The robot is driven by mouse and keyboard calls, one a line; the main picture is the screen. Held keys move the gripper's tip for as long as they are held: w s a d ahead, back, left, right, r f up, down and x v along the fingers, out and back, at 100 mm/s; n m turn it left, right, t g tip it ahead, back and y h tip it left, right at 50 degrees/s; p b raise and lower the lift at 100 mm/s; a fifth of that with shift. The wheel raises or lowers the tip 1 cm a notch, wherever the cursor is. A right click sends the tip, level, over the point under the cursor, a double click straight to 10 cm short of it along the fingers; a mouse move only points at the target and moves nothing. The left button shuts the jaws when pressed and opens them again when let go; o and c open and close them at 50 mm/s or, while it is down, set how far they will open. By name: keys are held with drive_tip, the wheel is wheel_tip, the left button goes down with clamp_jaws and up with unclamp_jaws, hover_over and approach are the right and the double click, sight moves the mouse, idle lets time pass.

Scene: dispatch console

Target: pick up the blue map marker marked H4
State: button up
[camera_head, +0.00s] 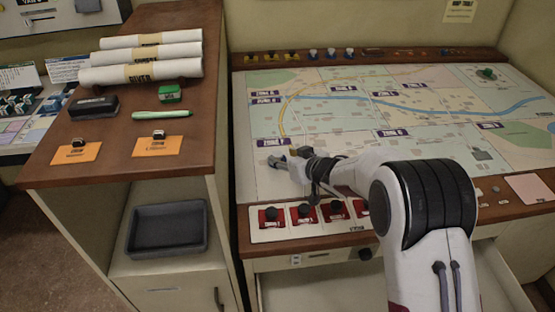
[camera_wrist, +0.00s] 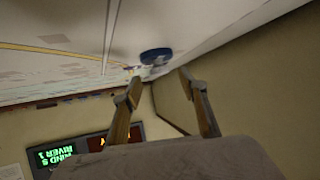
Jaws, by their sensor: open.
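My gripper (camera_head: 274,160) is low over the left part of the map, its fingers pointing left in the head view. In the wrist view its two fingers (camera_wrist: 160,84) stand apart with nothing between them. A dark blue round thing (camera_wrist: 155,56), perhaps a blue map marker, shows on the map surface just beyond the fingertips, apart from them. I cannot read a mark on it, and I cannot make it out near my gripper in the head view. Several blue-topped markers (camera_head: 331,52) stand on the back rail of the map table. Their marks are too small to read, so I cannot tell which is H4.
Yellow markers (camera_head: 271,57) stand left of the blue ones on the rail. Red switches (camera_head: 303,213) line the front edge. A green piece (camera_head: 487,73) lies at the back right. A wooden cabinet top (camera_head: 110,125) with rolls stands left. Much of the map (camera_head: 400,120) is clear.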

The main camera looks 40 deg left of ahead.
sight(278, 154)
drive_tip(key=shift+a, duration=0.1)
drive_tip(key=shift+x, duration=2.55)
drive_tip(key=shift+r, duration=0.1)
clamp_jaws()
